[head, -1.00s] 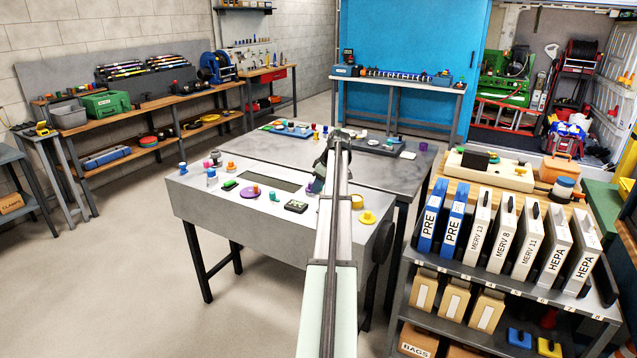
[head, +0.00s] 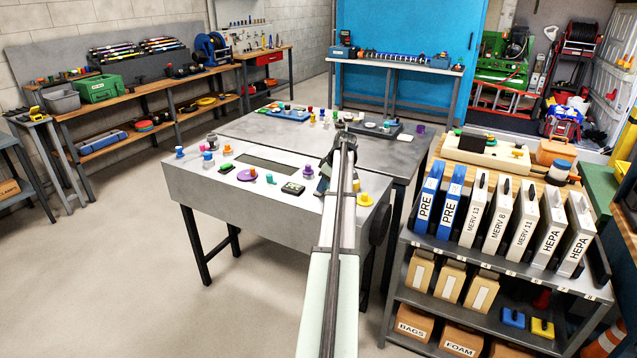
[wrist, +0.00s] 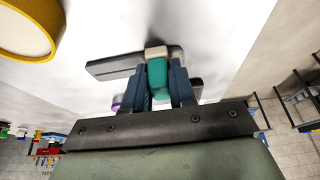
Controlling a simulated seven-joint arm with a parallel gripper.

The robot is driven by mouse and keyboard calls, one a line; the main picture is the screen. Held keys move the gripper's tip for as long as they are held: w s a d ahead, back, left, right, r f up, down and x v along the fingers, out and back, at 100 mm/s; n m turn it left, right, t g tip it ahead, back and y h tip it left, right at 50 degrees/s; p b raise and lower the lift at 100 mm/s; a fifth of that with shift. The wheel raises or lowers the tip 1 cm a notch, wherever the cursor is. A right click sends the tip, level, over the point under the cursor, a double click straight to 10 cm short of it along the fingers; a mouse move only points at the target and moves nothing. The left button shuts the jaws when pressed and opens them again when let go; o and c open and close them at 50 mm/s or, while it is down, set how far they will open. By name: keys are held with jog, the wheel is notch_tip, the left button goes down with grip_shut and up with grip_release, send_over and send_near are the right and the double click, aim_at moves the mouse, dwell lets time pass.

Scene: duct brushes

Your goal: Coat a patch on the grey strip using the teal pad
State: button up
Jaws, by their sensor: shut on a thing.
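My gripper (wrist: 156,72) is shut on the teal pad (wrist: 157,80), which sits between its dark blue fingers in the wrist view, with a beige piece (wrist: 156,52) at its far end. In the head view my gripper (head: 324,180) is over the front right part of the pale workbench, mostly hidden by my arm. The grey strip (head: 264,165) is a dark grey rectangle in the bench top, left of my gripper. I cannot tell a coated patch on it. A dark flat bar (wrist: 112,66) lies behind the pad in the wrist view; whether they touch is unclear.
A yellow disc (head: 364,200) stands right of my arm. A purple disc (head: 247,175), a dark box (head: 292,189) and several small coloured pieces stand around the strip. A filter rack (head: 480,245) is at the right.

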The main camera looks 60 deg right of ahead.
jog(key=shift+s+d, duration=0.2)
jog(key=shift+d, duration=0.55)
jog(key=shift+w, duration=1.85)
jog(key=shift+w+d, duration=0.2)
jog(key=shift+d, duration=0.45)
jog(key=shift+s+a, duration=0.1)
jog(key=shift+s, duration=1.85)
jog(key=shift+s+d, duration=0.15)
jog(key=shift+d, duration=0.55)
jog(key=shift+w, duration=1.85)
jog(key=shift+w+d, duration=0.2)
jog(key=shift+w, duration=0.05)
jog(key=shift+d, duration=0.45)
jog(key=shift+s, duration=2.15)
jog(key=shift+w+d, duration=0.1)
jog(key=shift+d, duration=0.5)
jog(key=shift+w+d, duration=0.1)
jog(key=shift+w, duration=2)
notch_tip(320, 180, up, 8)
jog(key=shift+s, duration=0.15)
